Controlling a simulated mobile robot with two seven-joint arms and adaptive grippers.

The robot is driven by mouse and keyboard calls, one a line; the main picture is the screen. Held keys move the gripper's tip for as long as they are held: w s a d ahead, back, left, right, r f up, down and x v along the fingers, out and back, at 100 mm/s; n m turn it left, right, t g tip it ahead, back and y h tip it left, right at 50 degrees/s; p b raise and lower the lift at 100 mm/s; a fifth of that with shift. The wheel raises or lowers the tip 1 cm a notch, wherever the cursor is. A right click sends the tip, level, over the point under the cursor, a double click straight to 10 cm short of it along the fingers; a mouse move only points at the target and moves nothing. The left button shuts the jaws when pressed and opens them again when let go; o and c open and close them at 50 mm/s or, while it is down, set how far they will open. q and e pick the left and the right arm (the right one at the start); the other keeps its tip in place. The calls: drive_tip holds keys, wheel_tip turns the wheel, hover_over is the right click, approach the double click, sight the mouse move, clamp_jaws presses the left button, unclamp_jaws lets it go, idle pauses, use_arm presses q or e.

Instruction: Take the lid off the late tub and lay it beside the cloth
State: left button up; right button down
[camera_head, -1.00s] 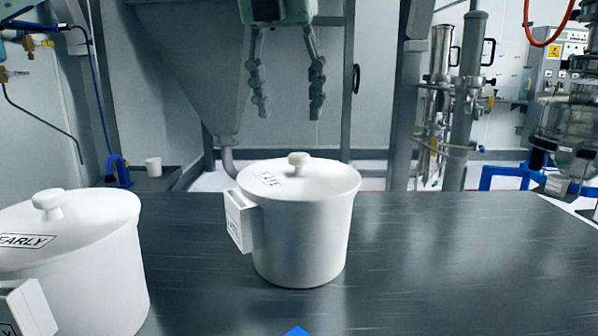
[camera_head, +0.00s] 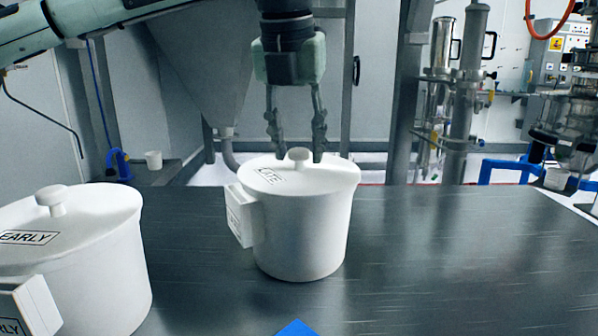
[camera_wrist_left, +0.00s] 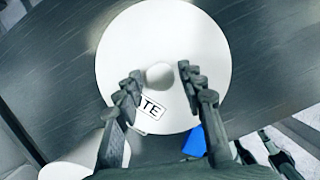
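The late tub (camera_head: 300,235) is white and stands upright on the dark table, with a handle block on its left side. Its white lid (camera_head: 325,174), marked LATE, sits on top with a round knob (camera_head: 299,155). My left gripper (camera_head: 297,155) is open, pointing down, its fingertips at about knob height. In the left wrist view the knob (camera_wrist_left: 160,75) lies between the two spread fingers, with gaps on both sides. A blue corner, likely the cloth (camera_head: 297,328), shows at the bottom edge; most of it is out of view. My right gripper is not in view.
A second white tub marked EARLY (camera_head: 85,265), with its own lid, stands at the left front. The dark table (camera_head: 460,250) is bare to the right of the late tub. A metal hopper and pipework stand behind the table.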

sight(298, 151)
use_arm(q)
clamp_jaws()
wheel_tip(298, 151, up, 10)
idle(0.6)
